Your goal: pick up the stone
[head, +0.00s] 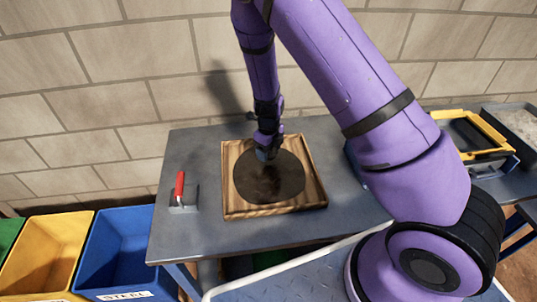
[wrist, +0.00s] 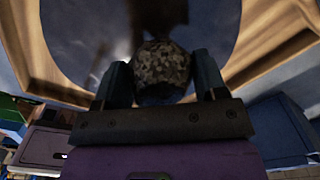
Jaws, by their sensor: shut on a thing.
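A grey speckled stone (wrist: 162,68) sits between the two fingers of my gripper (wrist: 162,82) in the wrist view. The fingers are shut on it, one on each side. In the head view my gripper (head: 267,153) points down over a dark round plate (head: 285,182) set in a wooden board (head: 310,202). The stone is mostly hidden by the gripper in the head view. I cannot tell whether the stone touches the plate.
The board lies on a grey metal table (head: 345,207). Blue (head: 118,246) and yellow (head: 45,258) bins stand at lower left. A yellow-rimmed machine (head: 470,135) stands at right. A block wall is behind.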

